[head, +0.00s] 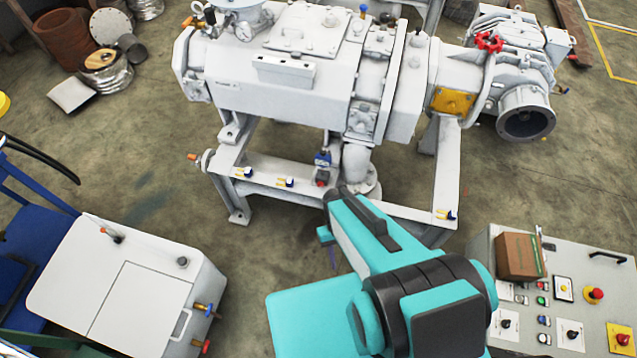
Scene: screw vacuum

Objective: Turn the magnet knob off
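No knob that I can clearly identify as the magnet knob shows in the head view. A small white box (284,72) with dark dots on its front edge sits on the side of the big white vacuum machine (225,85). A small blue and red fitting (322,165) is on the machine's frame below. Black rotary knobs (571,335) are on the grey control panel at the lower right. My teal arm reaches up from the bottom middle towards the frame. Its links hide what lies beneath, and my gripper's fingers do not show.
A red handwheel (489,42) and a yellow plate (453,101) are on the machine's right part. A white tank (95,275) stands at the lower left. A brown box (520,256) is on the control panel (487,252). Open floor (150,190) lies between tank and machine.

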